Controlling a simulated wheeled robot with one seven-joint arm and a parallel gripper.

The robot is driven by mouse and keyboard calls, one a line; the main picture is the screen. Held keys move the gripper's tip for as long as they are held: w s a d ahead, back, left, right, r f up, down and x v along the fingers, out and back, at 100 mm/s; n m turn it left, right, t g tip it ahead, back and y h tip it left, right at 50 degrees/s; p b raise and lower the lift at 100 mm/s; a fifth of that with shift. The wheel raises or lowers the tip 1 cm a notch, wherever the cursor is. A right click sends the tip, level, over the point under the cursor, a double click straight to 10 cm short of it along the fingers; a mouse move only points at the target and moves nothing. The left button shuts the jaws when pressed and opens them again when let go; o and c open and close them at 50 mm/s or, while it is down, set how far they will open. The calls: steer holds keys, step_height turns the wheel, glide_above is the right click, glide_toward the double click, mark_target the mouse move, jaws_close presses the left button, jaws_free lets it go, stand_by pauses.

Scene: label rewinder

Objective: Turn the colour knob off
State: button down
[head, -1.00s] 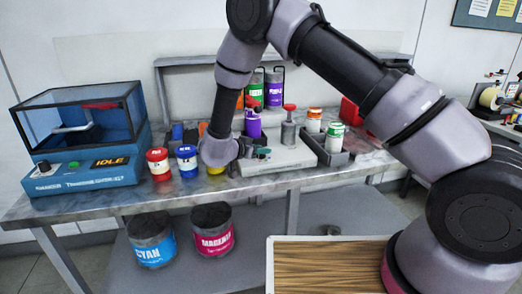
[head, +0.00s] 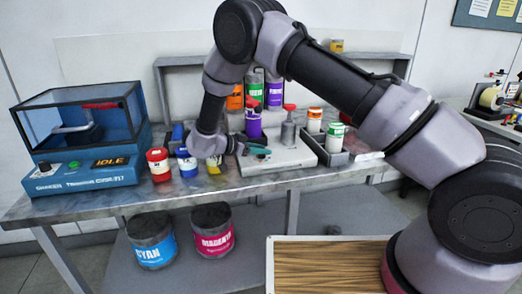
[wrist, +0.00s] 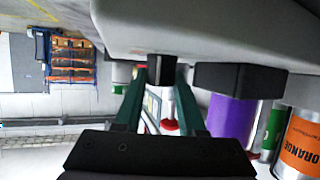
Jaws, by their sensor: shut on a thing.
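My gripper (head: 262,152) reaches in from the left to the white machine base (head: 290,158) on the bench. In the wrist view, the two teal fingers of my gripper (wrist: 160,85) close on a small black piece, which looks like the colour knob (wrist: 160,66). The fingers hide part of it, and its markings and setting cannot be read. A larger black block (wrist: 238,78) sits beside it. In the head view the knob is too small and covered to make out.
Red (head: 158,164) and blue (head: 187,162) cans stand left of my gripper. Purple (head: 253,122) and grey (head: 288,133) red-topped containers stand behind it. The blue shaker (head: 85,140) is at far left. White cans stand at right. The bench's front edge is clear.

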steer(key=c, duration=0.5)
jaws_free()
steer(key=shift+f, duration=0.1)
steer(key=v, duration=1)
steer(key=shift+s+a+r, duration=0.15)
steer(key=shift+a+r, duration=0.05)
steer(key=shift+a, duration=0.1)
